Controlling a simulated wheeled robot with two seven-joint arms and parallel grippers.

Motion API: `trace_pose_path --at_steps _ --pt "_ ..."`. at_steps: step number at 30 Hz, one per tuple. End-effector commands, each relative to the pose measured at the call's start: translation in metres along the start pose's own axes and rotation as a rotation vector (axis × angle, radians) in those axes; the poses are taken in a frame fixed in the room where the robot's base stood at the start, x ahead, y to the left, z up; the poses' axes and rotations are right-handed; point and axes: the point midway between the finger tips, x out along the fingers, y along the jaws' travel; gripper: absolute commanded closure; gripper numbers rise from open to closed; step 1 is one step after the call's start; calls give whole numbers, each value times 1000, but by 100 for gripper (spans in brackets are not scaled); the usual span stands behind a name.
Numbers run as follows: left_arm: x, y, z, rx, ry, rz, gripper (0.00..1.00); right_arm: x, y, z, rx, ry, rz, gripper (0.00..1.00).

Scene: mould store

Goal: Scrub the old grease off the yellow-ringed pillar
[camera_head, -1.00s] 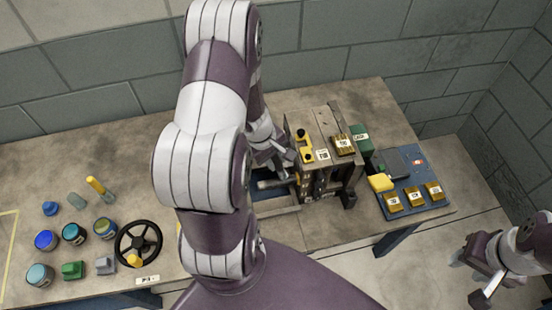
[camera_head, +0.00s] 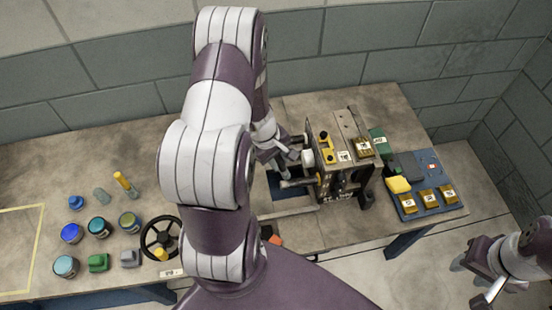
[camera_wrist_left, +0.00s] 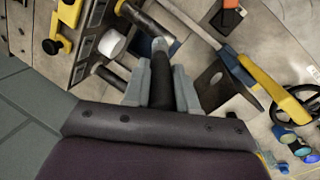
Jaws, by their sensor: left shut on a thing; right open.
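My left gripper (camera_wrist_left: 160,92) is shut on a dark cylindrical thing (camera_wrist_left: 160,78) with a grey end; I cannot tell exactly what it is. In the head view, my left gripper (camera_head: 278,152) is at the left side of the mould block (camera_head: 340,128). In the left wrist view, dark pillars (camera_wrist_left: 110,77) stick out from the mould's face. A white round piece (camera_wrist_left: 113,43) sits between them, just beyond my fingers. No yellow ring shows clearly on a pillar, and I cannot make out grease. My right gripper (camera_head: 478,285) is open and empty, beyond the bench's right end.
A yellow-handled bar (camera_wrist_left: 265,85) and a black handwheel (camera_head: 161,238) are near the mould. Several jars (camera_head: 99,227) stand on the left of the bench. A blue tray (camera_head: 427,205) with brass blocks lies at the right. The bench behind the jars is mostly clear.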

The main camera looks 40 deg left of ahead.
Motion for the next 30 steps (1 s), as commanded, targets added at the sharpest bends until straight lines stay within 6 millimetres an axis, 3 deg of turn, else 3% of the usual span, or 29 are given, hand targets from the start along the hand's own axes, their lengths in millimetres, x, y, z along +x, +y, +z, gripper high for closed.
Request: trace_pose_path --at_steps 13,30 --pt "-41 17 2 7 -1 -1 100 -42 0 -5 0 0 0 57" --pt "-44 19 2 8 -2 -1 100 -44 0 -5 0 0 0 57"
